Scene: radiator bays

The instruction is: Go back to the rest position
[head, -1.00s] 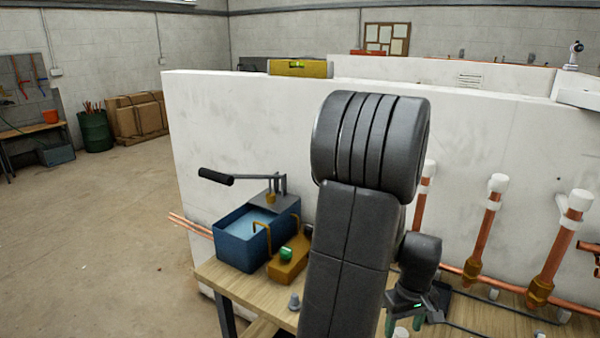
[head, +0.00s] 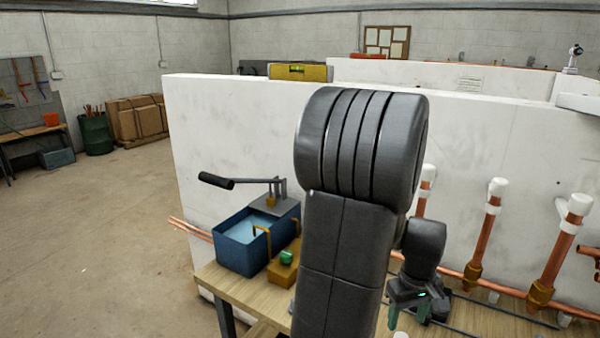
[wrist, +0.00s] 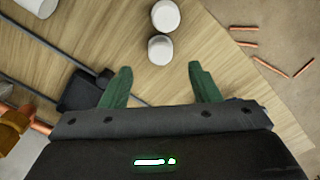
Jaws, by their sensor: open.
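My gripper (head: 408,314) is at the lower right of the head view, above the wooden bench top, partly behind my own arm. In the wrist view my gripper (wrist: 158,88) shows two green fingers spread apart with nothing between them. Two white round caps (wrist: 162,32) stand on the bench beyond the fingertips, apart from them. My arm's large dark links cover the middle of the head view and hide part of the bench.
A blue tank (head: 240,248) with a lever and a brass block (head: 284,268) stand on the wooden bench (head: 240,284). Copper pipes (head: 485,235) with white caps rise before the white wall (head: 240,130). Copper pieces (wrist: 270,66) lie on the floor.

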